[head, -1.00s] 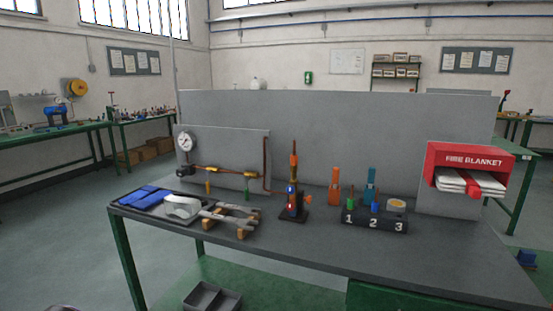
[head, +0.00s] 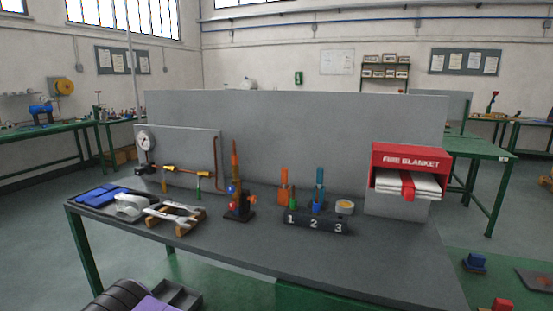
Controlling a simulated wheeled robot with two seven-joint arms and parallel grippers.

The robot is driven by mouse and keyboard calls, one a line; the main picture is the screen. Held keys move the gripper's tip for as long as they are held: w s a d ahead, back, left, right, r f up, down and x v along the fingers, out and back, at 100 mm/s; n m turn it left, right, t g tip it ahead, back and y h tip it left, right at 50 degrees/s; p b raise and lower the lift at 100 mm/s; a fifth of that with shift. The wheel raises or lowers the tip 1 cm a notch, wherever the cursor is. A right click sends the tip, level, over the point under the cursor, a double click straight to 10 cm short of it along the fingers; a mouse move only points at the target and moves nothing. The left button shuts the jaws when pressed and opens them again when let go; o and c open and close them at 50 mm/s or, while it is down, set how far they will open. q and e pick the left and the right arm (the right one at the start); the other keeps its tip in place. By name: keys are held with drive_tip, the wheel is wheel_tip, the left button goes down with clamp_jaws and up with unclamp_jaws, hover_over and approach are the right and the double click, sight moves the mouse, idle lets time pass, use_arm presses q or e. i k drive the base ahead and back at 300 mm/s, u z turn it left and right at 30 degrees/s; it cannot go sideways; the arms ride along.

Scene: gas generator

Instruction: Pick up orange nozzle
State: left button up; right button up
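An upright orange piece (head: 284,187) that looks like a nozzle stands on the grey bench (head: 400,255), behind the number 1 end of a black block marked 1, 2, 3 (head: 317,223). A similar blue piece (head: 319,182) stands to its right. A smaller green piece (head: 293,202) and a smaller blue piece are at the block, in front of them. A tall orange torch-like piece (head: 235,162) stands upright on a dark stand (head: 240,210) to the left. Neither of my grippers is visible, and nothing touches the orange pieces.
A pressure gauge (head: 146,140) and pipework are at the back left. A tray (head: 85,207) with blue items and a rack with metal wrenches (head: 172,215) lie in front. A red fire blanket box (head: 410,158) is at right. The front right bench top is clear.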

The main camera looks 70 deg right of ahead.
sight(234, 157)
drive_tip(key=z, duration=1.5)
drive_tip(key=i, duration=0.5)
